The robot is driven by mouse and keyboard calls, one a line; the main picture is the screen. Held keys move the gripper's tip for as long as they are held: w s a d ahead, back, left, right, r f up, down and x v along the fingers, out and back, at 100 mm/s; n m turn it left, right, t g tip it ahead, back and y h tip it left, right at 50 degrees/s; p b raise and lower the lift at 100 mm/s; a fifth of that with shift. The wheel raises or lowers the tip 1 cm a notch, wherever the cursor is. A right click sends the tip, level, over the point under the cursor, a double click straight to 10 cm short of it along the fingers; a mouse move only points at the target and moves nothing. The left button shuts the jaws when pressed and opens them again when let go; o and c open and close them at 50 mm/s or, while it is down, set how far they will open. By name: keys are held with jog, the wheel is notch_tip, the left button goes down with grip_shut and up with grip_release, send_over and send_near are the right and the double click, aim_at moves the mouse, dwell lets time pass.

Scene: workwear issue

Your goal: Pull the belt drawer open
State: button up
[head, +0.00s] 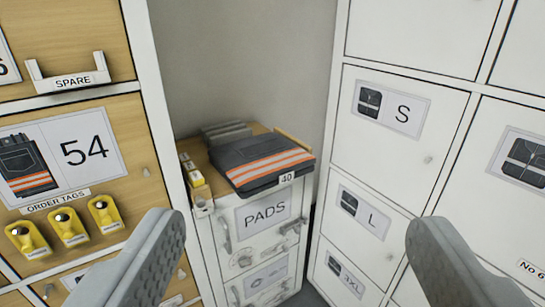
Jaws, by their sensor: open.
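A narrow white cabinet (215,245) stands in the corner, seen from above. Its upper front carries a label reading PADS (263,212). A lower front has a label (267,277) with a small picture that I cannot make out. No label readable as belt shows. Grey handle-like fittings (226,238) sit around the labels, and both fronts look closed. My gripper (297,240) is open and empty, its two grey fingers wide apart at the bottom, with the cabinet showing between them. The cabinet's lowest part is cut off by the frame edge.
Folded dark trousers with orange stripes (263,162), tagged 40, lie on the cabinet top. A wooden-fronted unit (120,145) with yellow order tags (68,227) stands left. White lockers (395,165) marked S and L stand close on the right.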

jog(key=c, duration=0.7)
jog(key=shift+w, duration=0.3)
jog(key=c, duration=0.3)
jog(key=w+d+f+n, duration=0.1)
jog(key=w+f, duration=0.3)
jog(key=w, duration=0.4)
jog(key=w+f+n, duration=0.2)
jog(key=w+f, duration=0.2)
jog(key=w, duration=0.5)
jog(key=w+d+f+n, duration=0.1)
jog(key=w+f, duration=0.3)
jog(key=w, duration=0.4)
jog(key=w+f+n+g+y, duration=0.1)
jog(key=w+f+n+y, duration=0.1)
jog(key=w+f, duration=0.65)
jog(key=w+f+n+g+y, duration=0.15)
jog(key=w+f, duration=0.45)
jog(key=f, duration=0.6)
jog(key=n+g+y, duration=0.2)
jog(key=g+y, duration=0.1)
jog(key=y, duration=0.7)
send_near(238, 302)
jog(key=x, duration=0.7)
jog(key=f+x, duration=0.1)
jog(key=x, duration=0.2)
jog(key=shift+w, duration=0.3)
